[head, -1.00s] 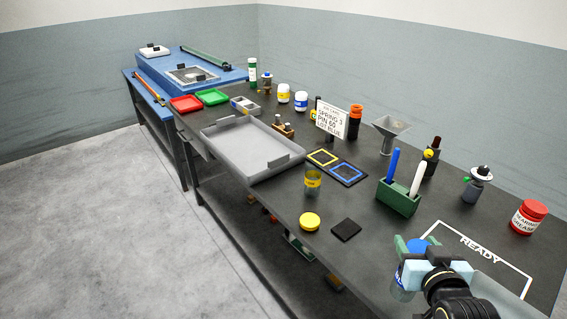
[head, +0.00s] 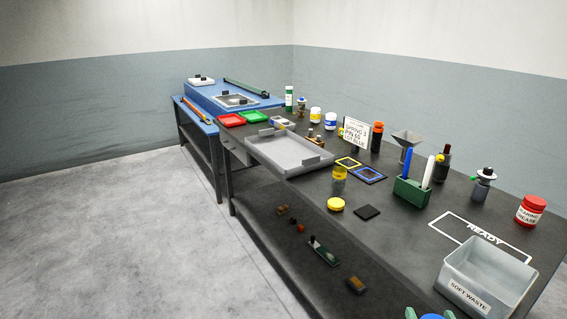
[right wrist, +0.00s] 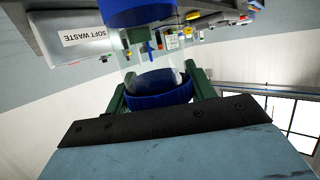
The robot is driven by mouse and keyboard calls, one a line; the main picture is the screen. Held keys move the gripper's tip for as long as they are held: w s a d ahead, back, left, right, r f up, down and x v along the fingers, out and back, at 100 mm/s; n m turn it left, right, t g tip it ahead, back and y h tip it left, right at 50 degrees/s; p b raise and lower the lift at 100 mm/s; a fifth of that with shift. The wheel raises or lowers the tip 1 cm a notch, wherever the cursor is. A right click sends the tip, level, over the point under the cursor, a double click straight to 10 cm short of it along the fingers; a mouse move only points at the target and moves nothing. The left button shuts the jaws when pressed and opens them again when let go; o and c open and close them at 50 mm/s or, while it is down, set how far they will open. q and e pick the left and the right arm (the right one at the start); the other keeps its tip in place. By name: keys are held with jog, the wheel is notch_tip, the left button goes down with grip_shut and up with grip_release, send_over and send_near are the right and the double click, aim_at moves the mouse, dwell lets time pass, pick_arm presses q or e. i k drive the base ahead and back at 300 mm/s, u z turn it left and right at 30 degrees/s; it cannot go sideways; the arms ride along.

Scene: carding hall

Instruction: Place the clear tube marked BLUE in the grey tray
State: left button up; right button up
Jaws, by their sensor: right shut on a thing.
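My right gripper (head: 430,314) shows only as fingertips at the bottom edge of the head view, with a blue cap (head: 433,317) between them. In the right wrist view its green fingers (right wrist: 161,88) are shut on a clear tube (right wrist: 148,62) with blue ends. No marking on the tube can be read now. The grey tray (head: 262,150) lies on the dark bench, far from the gripper, and looks empty. A clear tube with yellow (head: 339,181) stands on the bench in front of the tray's right end. My left gripper is out of view.
A soft waste bin (head: 462,295) stands at the bench's near right end, close to the held tube. A green holder (head: 411,192) with pens, a yellow lid (head: 336,204) and a black pad (head: 367,212) lie between there and the tray. A sign (head: 354,132) stands behind the tray.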

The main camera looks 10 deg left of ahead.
aim_at(296, 161)
jog(key=u, duration=0.55)
jog(key=i, duration=0.4)
jog(key=u, duration=0.9)
jog(key=i, duration=1.3)
jog(key=z, duration=0.45)
jog(key=i, duration=0.9)
jog(key=z, duration=0.8)
